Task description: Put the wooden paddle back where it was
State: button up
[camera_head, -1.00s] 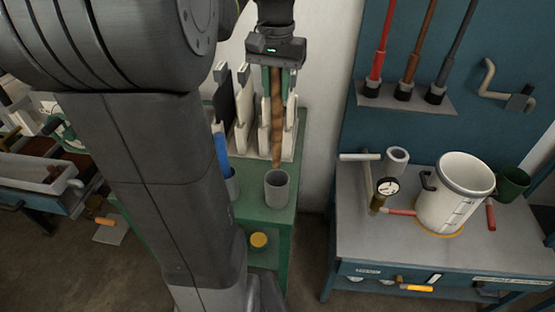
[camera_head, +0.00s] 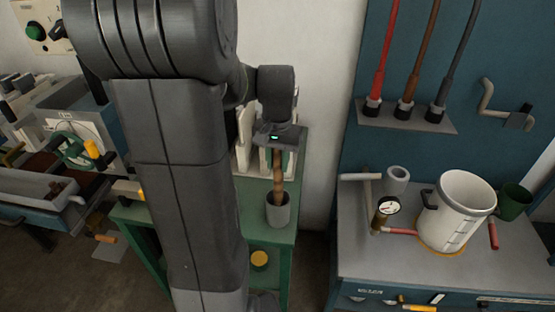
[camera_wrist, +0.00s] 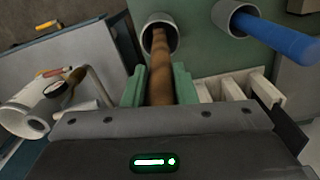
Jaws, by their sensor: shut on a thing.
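The wooden paddle (camera_head: 278,188) is a brown shaft, upright under my gripper (camera_head: 279,152) in the head view. Its lower end is inside a grey cup (camera_head: 278,212) on the green bench. In the wrist view the paddle (camera_wrist: 161,72) runs from between the green finger pads of my gripper (camera_wrist: 160,88) into the mouth of the grey cup (camera_wrist: 158,32). My gripper is shut on the paddle. Whether its tip touches the cup's bottom is hidden.
A second grey cup (camera_wrist: 234,16) holds a blue rod (camera_wrist: 276,38). A cream slotted rack (camera_head: 243,155) stands behind the paddle. The blue bench to the right holds a white pot (camera_head: 455,210), a gauge (camera_head: 386,208) and a green mug (camera_head: 514,201).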

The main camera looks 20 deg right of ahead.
jog(key=shift+f, duration=0.15)
jog(key=o, duration=1)
notch_tip(320, 180, up, 12)
jog(key=shift+r, duration=0.2)
